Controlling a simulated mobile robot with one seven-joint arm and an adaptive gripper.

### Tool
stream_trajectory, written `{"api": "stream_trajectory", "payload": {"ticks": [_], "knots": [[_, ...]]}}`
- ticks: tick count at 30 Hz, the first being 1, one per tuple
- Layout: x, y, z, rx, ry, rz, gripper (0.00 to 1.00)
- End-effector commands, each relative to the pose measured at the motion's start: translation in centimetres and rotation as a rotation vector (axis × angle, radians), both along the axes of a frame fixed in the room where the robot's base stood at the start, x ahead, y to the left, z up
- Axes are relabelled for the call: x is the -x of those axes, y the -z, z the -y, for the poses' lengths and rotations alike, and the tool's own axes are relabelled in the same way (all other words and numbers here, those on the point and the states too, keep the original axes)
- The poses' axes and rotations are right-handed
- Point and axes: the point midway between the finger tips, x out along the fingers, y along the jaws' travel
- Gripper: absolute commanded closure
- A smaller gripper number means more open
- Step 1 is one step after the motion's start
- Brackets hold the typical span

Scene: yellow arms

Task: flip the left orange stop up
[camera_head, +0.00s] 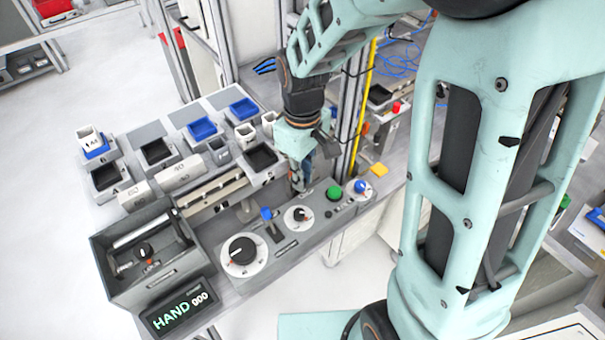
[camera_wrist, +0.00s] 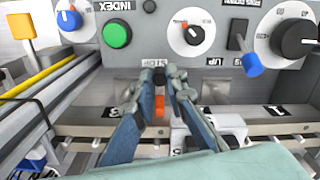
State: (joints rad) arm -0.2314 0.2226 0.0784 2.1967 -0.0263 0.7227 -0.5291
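An orange stop (camera_wrist: 159,106) with a dark end shows in the wrist view between my fingers, below the STOP label on the panel edge. My gripper (camera_wrist: 160,78) reaches down to it with one finger on each side and a narrow gap between the tips. I cannot tell whether either finger touches it. In the head view my gripper (camera_head: 299,186) is at the back edge of the grey control panel, and the stop is hidden there. No second orange stop can be made out.
The control panel (camera_head: 283,249) carries a green button (camera_head: 334,193), a blue-tipped lever (camera_head: 266,214), a white-ringed dial (camera_head: 299,215) and a large black knob (camera_head: 242,250). A metal rail (camera_wrist: 85,130) with white numbered blocks runs beside the gripper. A yellow post (camera_head: 362,105) stands behind.

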Motion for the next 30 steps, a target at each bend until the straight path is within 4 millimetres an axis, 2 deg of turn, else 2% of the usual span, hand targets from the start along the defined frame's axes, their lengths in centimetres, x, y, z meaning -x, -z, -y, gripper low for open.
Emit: {"api": "stream_trajectory", "payload": {"ticks": [2,12,20,29,30], "knots": [[0.0,0.0,0.0,0.0,0.0,0.0,1.0],[0.0,-0.1,0.0,0.0,0.0,0.0,1.0],[-0.1,-2.7,0.0,0.0,0.0,0.001,1.0],[-0.1,-2.9,0.0,-0.001,0.0,0.003,1.0],[-0.1,-2.9,0.0,-0.001,0.0,0.003,0.83]]}}
